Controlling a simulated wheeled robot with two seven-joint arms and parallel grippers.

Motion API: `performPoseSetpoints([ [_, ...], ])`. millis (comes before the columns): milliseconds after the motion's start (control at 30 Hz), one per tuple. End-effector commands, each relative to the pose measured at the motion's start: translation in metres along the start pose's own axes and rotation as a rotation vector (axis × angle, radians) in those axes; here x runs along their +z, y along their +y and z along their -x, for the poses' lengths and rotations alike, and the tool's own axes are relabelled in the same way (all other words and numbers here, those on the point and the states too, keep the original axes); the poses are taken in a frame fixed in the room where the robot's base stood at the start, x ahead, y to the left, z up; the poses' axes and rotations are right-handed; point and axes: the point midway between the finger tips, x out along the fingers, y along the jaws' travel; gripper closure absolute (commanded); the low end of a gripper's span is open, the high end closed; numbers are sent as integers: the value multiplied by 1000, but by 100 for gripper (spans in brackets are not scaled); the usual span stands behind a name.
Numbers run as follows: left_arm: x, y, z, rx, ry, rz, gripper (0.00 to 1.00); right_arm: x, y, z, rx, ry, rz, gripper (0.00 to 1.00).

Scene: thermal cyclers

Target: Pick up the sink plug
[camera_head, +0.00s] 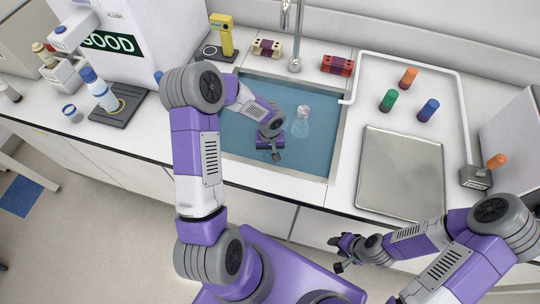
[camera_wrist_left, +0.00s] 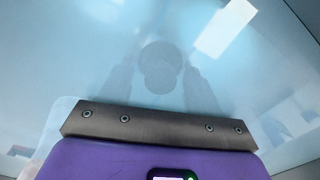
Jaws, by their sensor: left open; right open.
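The sink (camera_head: 232,135) holds blue water. I cannot clearly make out a sink plug in it. In the left wrist view a dark round shape (camera_wrist_left: 160,68) with dark bands on both sides shows in the water; I cannot tell if it is the plug, a shadow or a reflection. My left gripper (camera_head: 275,155) is open over the front part of the sink, pointing down; whether it touches the water is unclear. A clear flask-like thing (camera_head: 301,126) with a pale top is in the sink to its right. My right gripper (camera_head: 337,256) is open and empty in front of the counter.
A faucet (camera_head: 294,65) stands behind the sink. To its right are a metal tray (camera_head: 400,175), green (camera_head: 388,101), orange (camera_head: 408,78) and blue (camera_head: 428,110) capped tubes, and a white tube frame (camera_head: 410,62). Bottles and a pipette stand (camera_head: 118,110) are left.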

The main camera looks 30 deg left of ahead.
Motion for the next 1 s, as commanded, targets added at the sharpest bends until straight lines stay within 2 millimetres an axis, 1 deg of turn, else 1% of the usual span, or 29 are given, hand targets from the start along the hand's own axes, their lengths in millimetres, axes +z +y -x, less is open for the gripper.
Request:
performPoseSetpoints([
  [67,0,0,0,0,0,0,38,0,0,0,0,0,0,57],
  [167,0,0,0,0,0,0,52,0,0,0,0,0,0,57],
  [400,0,0,1,0,0,0,88,0,0,0,0,0,0,57],
  [467,0,0,1,0,0,0,96,0,0,0,0,0,0,57],
  [667,0,0,1,0,0,0,97,0,0,0,0,0,0,57],
  [767,-1,0,8,0,2,-1,97,0,-1,2,0,0,0,57],
  [867,-1,0,23,0,4,0,97,0,-2,5,0,0,0,57],
  [1000,-1,0,54,1,6,-1,97,0,-4,10,0,0,0,57],
])
